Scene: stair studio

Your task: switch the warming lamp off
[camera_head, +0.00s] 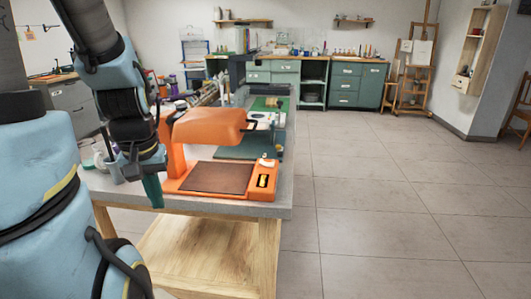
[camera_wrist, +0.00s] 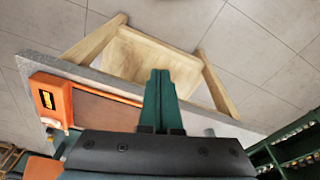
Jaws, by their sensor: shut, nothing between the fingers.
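The orange warming lamp (camera_head: 208,128) stands on the near end of the grey-topped table, with its hood over a brown square plate (camera_head: 217,178). A black switch panel with a yellow part (camera_head: 263,181) is at the base's front right corner; its on or off position is too small to tell. The switch panel also shows at the left in the wrist view (camera_wrist: 47,99). My gripper (camera_head: 153,193) is shut and empty, pointing down at the table's front edge, left of the lamp base and apart from the switch. Its green fingers lie together in the wrist view (camera_wrist: 160,75).
The grey table top (camera_head: 236,207) ends just in front of the lamp, above a wooden frame and lower shelf (camera_head: 205,255). A green mat (camera_head: 235,153) and other items lie behind the lamp. A white cup (camera_head: 108,165) stands left of my gripper. The floor to the right is clear.

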